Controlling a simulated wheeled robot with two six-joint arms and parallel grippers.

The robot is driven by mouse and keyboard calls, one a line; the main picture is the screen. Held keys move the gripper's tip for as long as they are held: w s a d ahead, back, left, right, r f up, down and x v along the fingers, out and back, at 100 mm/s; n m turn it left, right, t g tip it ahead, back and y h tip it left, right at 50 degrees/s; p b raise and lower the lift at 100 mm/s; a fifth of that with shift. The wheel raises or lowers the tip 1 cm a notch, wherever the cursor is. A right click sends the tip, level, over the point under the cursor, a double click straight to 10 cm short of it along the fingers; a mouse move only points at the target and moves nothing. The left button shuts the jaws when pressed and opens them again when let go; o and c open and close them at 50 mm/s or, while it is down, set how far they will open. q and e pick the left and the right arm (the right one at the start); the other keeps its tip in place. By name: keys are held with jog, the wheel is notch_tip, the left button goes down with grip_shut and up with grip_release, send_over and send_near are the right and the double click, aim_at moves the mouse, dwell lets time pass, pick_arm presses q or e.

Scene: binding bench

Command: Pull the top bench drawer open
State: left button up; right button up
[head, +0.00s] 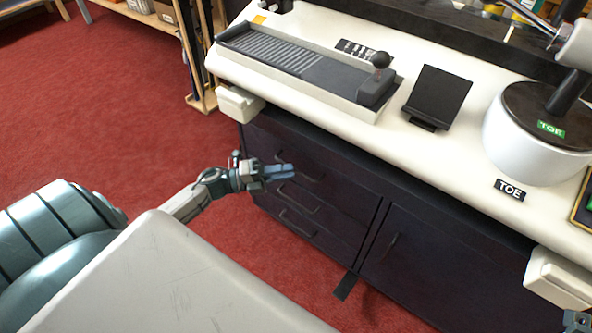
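The dark bench cabinet has a stack of drawers on its left side, and the top drawer (330,159) looks flush with the front. The top drawer's handle (314,179) is a thin dark bar, partly hidden behind my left gripper. My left gripper (289,171) is in front of the top drawer, its bluish fingers pointing right at about handle height. I cannot tell whether the fingers touch the handle or how far apart they are. A small part of my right gripper (577,321) shows at the bottom right corner; its fingers are not clear.
Lower drawers (299,222) and a cupboard door (430,268) fill the rest of the front. The white benchtop (440,150) above holds a grey slide device (300,62), a black stand (437,95) and a white round base (525,150). Red floor is clear at left.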

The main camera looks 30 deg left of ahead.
aim_at(295, 169)
pick_arm(q)
jog(key=shift+x, duration=1.6)
jog(key=shift+c, duration=0.2)
grip_shut()
